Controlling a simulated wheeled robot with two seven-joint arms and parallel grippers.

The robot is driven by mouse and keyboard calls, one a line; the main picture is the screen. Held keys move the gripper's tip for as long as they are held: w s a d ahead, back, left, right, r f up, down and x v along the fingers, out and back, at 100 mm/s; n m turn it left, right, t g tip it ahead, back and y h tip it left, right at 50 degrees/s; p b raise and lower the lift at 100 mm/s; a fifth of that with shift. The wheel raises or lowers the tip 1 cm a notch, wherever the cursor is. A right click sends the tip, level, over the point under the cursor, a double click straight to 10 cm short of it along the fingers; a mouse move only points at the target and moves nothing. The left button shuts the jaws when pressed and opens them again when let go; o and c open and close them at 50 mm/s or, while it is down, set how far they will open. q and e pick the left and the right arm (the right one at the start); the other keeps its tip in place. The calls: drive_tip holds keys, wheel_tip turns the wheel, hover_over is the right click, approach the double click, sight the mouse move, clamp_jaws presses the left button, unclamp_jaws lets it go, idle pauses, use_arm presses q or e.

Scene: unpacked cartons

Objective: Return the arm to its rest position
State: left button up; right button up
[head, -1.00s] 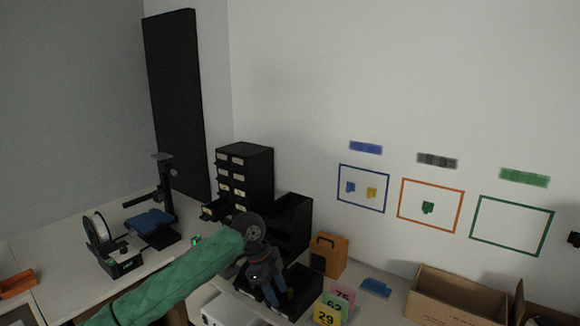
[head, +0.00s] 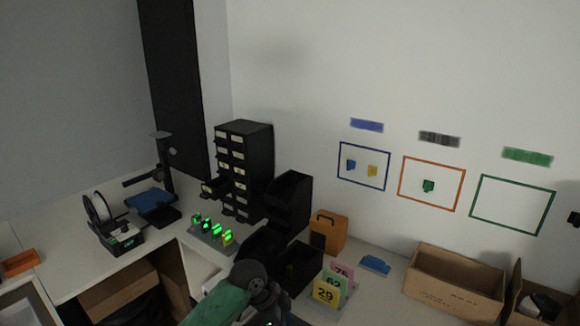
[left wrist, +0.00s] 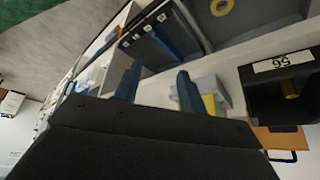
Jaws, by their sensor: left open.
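My left arm, in a green sleeve (head: 222,304), comes in at the bottom of the head view. Its dark wrist joint (head: 255,280) is low in front of the black bins, and the fingers are not clear there. In the left wrist view my left gripper (left wrist: 158,86) shows two blue fingers spread apart with nothing between them. My right arm and gripper are in neither view.
Black bins (head: 287,200), a drawer cabinet (head: 244,165), green-lit items (head: 215,229), an orange box (head: 328,232) and number cards (head: 330,285) stand near the arm. An open carton (head: 455,284) is at right. Some white worktop at left is clear.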

use_arm(q)
drive_tip(key=s+a+f+n+t+y, duration=0.1)
drive_tip(key=s+a+f+n+y, duration=0.15)
drive_tip(key=s+a+n, duration=0.4)
drive_tip(key=s+a+f+n+t+y, duration=0.1)
drive_tip(key=s+a+f+n, duration=0.3)
drive_tip(key=s+a, duration=0.55)
drive_tip(key=s+a+f+n+t+y, duration=0.15)
drive_tip(key=s+a+f+n, duration=0.3)
drive_tip(key=s, duration=0.75)
wheel_tip(320, 180, down, 28)
drive_tip(key=w+d+g+b, duration=0.1)
drive_tip(key=w+d+b, duration=0.1)
drive_tip(key=s+f+b, duration=0.1)
drive_tip(key=s+f, duration=0.3)
drive_tip(key=f, duration=0.8)
drive_tip(key=s+f+b, duration=0.1)
drive_tip(key=s+f, duration=0.3)
drive_tip(key=f, duration=0.7)
drive_tip(key=shift+s+f+g, duration=0.2)
drive_tip(key=shift+f+g, duration=0.15)
drive_tip(key=shift+g, duration=0.1)
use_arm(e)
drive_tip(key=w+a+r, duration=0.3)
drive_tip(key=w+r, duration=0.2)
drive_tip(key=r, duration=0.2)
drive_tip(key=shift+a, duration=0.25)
